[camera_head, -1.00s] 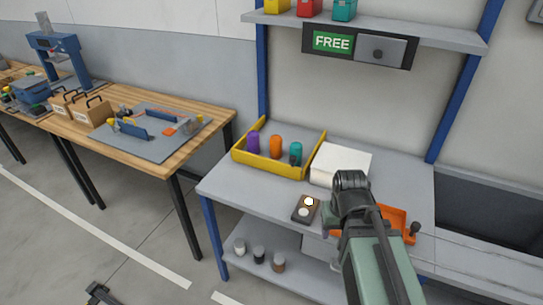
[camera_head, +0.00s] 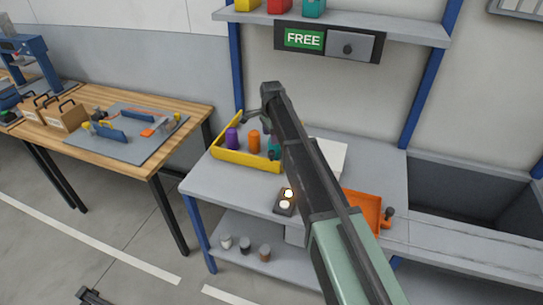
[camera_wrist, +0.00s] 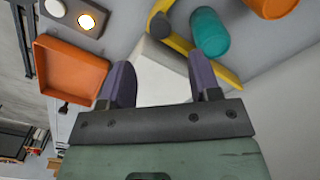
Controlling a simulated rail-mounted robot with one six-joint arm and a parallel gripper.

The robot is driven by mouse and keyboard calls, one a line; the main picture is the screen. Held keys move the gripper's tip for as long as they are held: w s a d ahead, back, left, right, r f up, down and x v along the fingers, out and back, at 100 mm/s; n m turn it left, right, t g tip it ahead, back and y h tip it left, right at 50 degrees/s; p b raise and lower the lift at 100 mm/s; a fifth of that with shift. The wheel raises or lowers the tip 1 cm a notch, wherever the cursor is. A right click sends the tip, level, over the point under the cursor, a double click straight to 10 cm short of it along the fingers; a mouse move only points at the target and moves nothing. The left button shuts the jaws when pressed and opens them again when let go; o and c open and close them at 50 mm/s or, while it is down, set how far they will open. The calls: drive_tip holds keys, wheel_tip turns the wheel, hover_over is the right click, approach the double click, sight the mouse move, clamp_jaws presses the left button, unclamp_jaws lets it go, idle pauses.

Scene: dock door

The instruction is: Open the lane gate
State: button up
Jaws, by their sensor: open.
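No part is plainly a lane gate in these views. A small dark control box (camera_head: 277,208) on the grey bench has a lit button and a white button; it also shows in the wrist view (camera_wrist: 98,31).
A yellow tray (camera_head: 250,161) holds several coloured bottles. A white block (camera_head: 331,157) lies beside it, partly behind my arm. A wooden bench (camera_head: 190,119) stands left.

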sight(272, 152)
wheel_tip(272, 152, down, 9)
drive_tip(key=b, duration=0.7)
drive_tip(key=shift+r, duration=0.35)
drive_tip(key=shift+c, duration=0.2)
clamp_jaws()
